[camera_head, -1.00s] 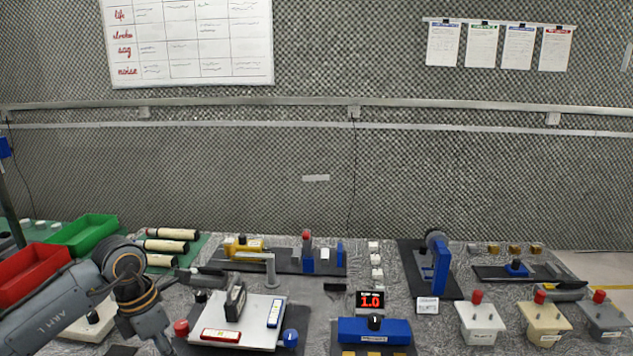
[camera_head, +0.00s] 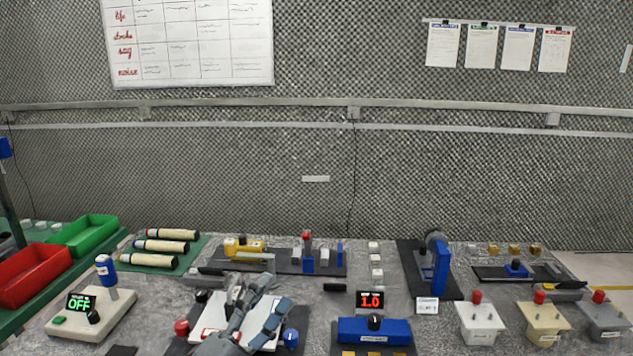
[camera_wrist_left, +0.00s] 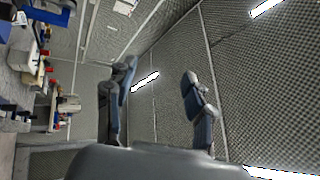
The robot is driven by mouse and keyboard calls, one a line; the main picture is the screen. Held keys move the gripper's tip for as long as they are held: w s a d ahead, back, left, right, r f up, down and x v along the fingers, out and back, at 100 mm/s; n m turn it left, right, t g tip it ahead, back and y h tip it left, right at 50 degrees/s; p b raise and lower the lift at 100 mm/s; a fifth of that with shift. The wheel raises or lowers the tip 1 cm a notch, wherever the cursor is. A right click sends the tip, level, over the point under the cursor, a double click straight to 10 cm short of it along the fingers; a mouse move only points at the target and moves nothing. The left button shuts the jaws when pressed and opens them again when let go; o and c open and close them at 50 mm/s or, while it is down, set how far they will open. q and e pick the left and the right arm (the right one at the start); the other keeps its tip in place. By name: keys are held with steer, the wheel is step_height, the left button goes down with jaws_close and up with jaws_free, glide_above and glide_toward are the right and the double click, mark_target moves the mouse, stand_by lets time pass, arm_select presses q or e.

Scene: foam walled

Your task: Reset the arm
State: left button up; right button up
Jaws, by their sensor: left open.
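My left gripper (camera_head: 258,292) shows in the head view at the bottom, left of centre, in front of a white plate (camera_head: 205,323) that it partly covers. In the left wrist view my left gripper (camera_wrist_left: 158,88) has its two fingers wide apart, with nothing between them. That view looks sideways across the room at the foam walls, with the bench at its left edge. My right gripper is not in view.
A device reading OFF (camera_head: 110,312) stands at the left, near red (camera_head: 35,275) and green (camera_head: 85,236) bins. A blue unit reading 1.0 (camera_head: 358,333) stands right of the plate. Several button boxes, including a white one (camera_head: 480,322), line the right front.

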arm_select(q)
steer(key=s+a+f+n+g+y, duration=0.2)
steer(key=s+a+f+n+y, duration=0.1)
steer(key=a+f+n+y, duration=0.45)
steer(key=s+a+f+n+g+y, duration=0.25)
steer(key=a+f+n+y, duration=0.3)
steer(key=f+n, duration=0.45)
steer(key=s+f+n+g, duration=0.2)
steer(key=s+f+g, duration=0.4)
steer(key=s, duration=0.5)
steer(key=s+f+n+g, duration=0.2)
steer(key=s+f+g, duration=0.3)
steer(key=s+f, duration=0.4)
step_height(320, 180, down, 25)
steer(key=s, duration=0.2)
steer(key=s+a+f+g, duration=0.2)
steer(key=s+a+f, duration=0.1)
steer(key=s+f, duration=1.3)
steer(key=shift+s+f+m, duration=0.25)
steer(key=shift+s+m, duration=0.2)
steer(key=shift+s, duration=0.1)
steer(key=shift+a, duration=0.1)
